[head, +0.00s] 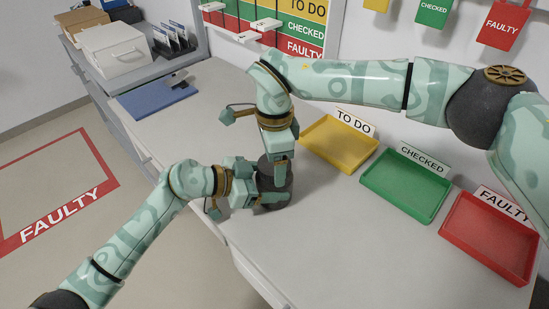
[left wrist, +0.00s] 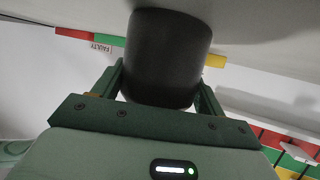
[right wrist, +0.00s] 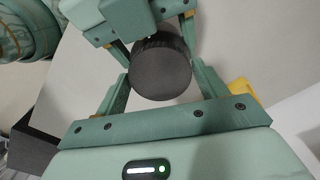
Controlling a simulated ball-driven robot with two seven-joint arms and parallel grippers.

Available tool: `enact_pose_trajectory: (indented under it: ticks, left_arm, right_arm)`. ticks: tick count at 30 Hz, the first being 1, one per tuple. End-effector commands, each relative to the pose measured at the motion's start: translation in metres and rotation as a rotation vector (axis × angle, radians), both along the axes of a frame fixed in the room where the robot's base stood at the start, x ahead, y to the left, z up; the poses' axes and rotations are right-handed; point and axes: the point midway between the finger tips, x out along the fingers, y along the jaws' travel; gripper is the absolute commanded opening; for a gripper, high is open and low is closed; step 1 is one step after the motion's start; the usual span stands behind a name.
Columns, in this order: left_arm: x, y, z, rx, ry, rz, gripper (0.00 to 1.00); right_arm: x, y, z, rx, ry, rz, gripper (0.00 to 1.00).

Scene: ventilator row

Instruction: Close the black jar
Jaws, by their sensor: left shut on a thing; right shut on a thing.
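The black jar (head: 283,184) stands on the grey worktop, partly hidden by my grippers. My left gripper (head: 268,192) comes in low from the left and is shut around its body; the dark body (left wrist: 168,58) shows between the fingers in the left wrist view. My right gripper (head: 275,160) points down from above, shut on the round dark lid (right wrist: 160,68), which has a ridged edge in the right wrist view. The lid is at the jar's top, in line with the body. I cannot tell whether it is fully seated.
Yellow TO DO (head: 340,144), green CHECKED (head: 405,186) and red FAULTY (head: 490,237) trays lie to the right. A blue mat (head: 152,101) and a white box (head: 113,50) are at the back left. The worktop in front of the trays is clear.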

Motion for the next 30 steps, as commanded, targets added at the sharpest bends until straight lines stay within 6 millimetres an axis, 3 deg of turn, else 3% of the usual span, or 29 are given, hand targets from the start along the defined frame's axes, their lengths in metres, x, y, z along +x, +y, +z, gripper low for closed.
enact_pose_trajectory:
  ticks: [3,9,20,21,23,30]
  left_arm:
    - [0.0006,0.0008,-0.0003,0.001,0.000,0.002,0.08]
    - [0.0006,0.0008,-0.0003,0.001,0.000,0.002,0.08]
    - [0.0003,0.0006,-0.0003,0.001,0.000,0.001,0.08]
    - [0.0003,0.0006,-0.0003,0.001,0.000,0.001,0.08]
    - [0.0002,0.0005,-0.0004,0.001,0.000,0.001,0.08]
    - [0.0001,0.0002,-0.0003,0.001,0.000,0.001,0.08]
  right_arm:
    - [-0.0001,0.0001,0.0000,-0.001,0.001,-0.360,0.44]
    - [-0.0001,0.0003,-0.0003,-0.001,0.001,-0.768,0.44]
    - [0.0000,0.0003,-0.0004,-0.001,0.000,-0.849,0.44]
    - [0.0000,0.0003,-0.0004,-0.001,0.000,-0.849,0.77]
    - [0.0000,0.0003,-0.0003,-0.001,0.000,-0.849,0.93]
    - [-0.0007,0.0012,-0.0004,0.000,0.002,-0.846,0.93]
